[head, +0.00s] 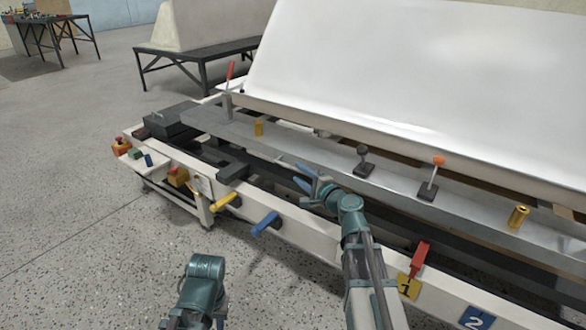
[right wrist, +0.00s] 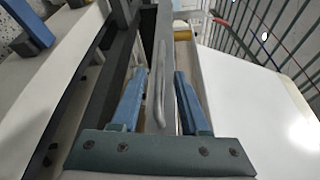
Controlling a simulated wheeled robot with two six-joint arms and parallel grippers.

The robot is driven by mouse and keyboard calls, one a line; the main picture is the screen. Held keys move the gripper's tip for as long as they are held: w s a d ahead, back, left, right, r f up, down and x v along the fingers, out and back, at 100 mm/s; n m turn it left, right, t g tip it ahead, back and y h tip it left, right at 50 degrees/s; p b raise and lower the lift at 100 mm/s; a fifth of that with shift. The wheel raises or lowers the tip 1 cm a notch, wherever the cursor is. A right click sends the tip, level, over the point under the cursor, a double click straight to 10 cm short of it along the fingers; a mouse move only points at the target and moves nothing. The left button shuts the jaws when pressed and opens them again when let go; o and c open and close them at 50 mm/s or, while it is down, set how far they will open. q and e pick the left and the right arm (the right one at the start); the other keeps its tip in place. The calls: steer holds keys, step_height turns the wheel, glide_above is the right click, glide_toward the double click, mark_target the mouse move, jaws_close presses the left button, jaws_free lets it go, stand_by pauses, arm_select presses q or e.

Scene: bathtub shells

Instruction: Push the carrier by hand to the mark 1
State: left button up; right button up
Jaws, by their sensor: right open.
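The carrier appears to be the long grey beam (head: 300,148) with the white tub shell (head: 420,80) behind it. The mark 1 is a yellow plate (head: 408,288) on the white front rail, right of my right gripper (head: 312,186). That gripper is open at the front side of the beam. In the right wrist view its blue fingers (right wrist: 158,98) stand either side of a slim grey bar handle (right wrist: 158,80), with gaps at both sides. Contact cannot be told. My left arm shows at the bottom of the head view; its gripper is not visible.
A red lever (head: 420,258) stands above mark 1; a blue mark 2 plate (head: 476,320) is farther right. Yellow (head: 226,201) and blue (head: 265,223) handles jut from the front rail. Lever knobs (head: 363,160) stand on the beam. The left floor is clear.

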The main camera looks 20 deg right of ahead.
steer(key=v, duration=0.8)
steer(key=s+a+f+n+g+y+p, duration=0.1)
steer(key=s+a+f+n+g+p, duration=0.2)
steer(key=a, duration=0.4)
steer(key=s+a+f+n+g+y+p, duration=0.1)
steer(key=s+a+f+n+g, duration=0.1)
steer(key=a+n+g, duration=0.4)
steer(key=s+a+f+n+g+y+p, duration=0.1)
steer(key=s+a+f+n, duration=0.15)
steer(key=a, duration=0.55)
steer(key=s+a+f+n+g+h+p, duration=0.1)
steer(key=s+f+n+g+h+p, duration=0.2)
steer(key=s+n+g+h+p, duration=0.75)
steer(key=s+r+t+y+p, duration=0.1)
steer(key=s+r+t+p, duration=0.1)
steer(key=r+p, duration=1.4)
steer(key=s+r+m+t+p, duration=0.1)
steer(key=r+t+p, duration=0.1)
steer(key=r+p, duration=1.4)
step_height(320, 180, up, 6)
steer(key=shift+s+f+y, duration=0.1)
steer(key=shift+s+y, duration=0.25)
steer(key=shift+d, duration=0.25)
